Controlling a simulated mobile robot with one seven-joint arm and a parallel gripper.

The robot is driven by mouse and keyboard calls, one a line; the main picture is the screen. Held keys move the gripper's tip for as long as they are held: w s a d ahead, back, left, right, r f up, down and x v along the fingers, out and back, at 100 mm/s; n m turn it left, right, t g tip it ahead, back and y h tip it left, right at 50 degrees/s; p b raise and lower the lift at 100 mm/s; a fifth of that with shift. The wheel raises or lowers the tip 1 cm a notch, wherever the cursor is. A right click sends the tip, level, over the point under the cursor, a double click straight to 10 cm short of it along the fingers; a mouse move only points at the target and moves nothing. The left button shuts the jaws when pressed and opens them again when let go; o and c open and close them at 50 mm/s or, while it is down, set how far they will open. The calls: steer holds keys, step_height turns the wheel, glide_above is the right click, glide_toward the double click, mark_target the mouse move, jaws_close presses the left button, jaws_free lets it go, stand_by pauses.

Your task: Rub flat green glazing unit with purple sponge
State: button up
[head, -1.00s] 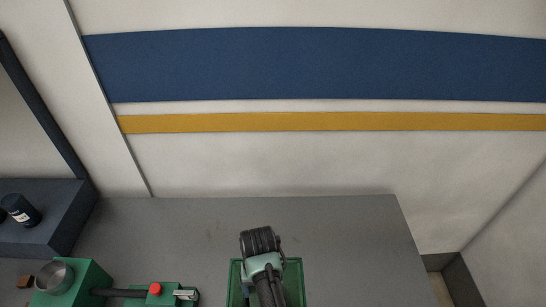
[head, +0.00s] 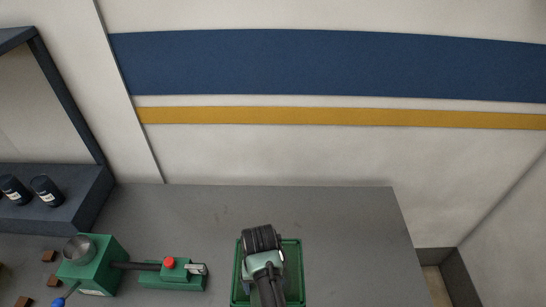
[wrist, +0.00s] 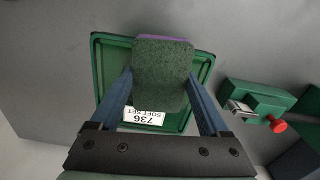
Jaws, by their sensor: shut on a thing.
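The flat green glazing unit (head: 293,292) lies on the grey worktop under my arm in the head view. In the wrist view it shows as a green rimmed panel (wrist: 103,75) with a white label reading 736. The purple sponge (wrist: 160,75) has a dark green-grey pad face and a thin purple edge at its far end. My gripper (wrist: 160,88) is shut on the sponge, with a blue finger on each side. The sponge is over the panel and covers its middle; I cannot tell whether they touch. In the head view my arm hides the fingers and sponge.
A green device (head: 173,273) with a red knob and metal clamp stands left of the panel, linked to a green block with a metal cup (head: 78,249). Small brown blocks (head: 49,256) lie farther left. Dark jars (head: 46,190) stand on a ledge. The worktop's right side is clear.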

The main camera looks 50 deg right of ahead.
step_height(320, 180, up, 2)
steer(key=shift+r+p, duration=0.1)
steer(key=shift+p, duration=0.5)
steer(key=shift+w+r, duration=0.1)
steer(key=shift+r, duration=0.45)
steer(key=shift+s+r, duration=0.2)
steer(key=shift+r, duration=0.55)
steer(key=shift+w+f, duration=0.1)
steer(key=shift+w, duration=0.05)
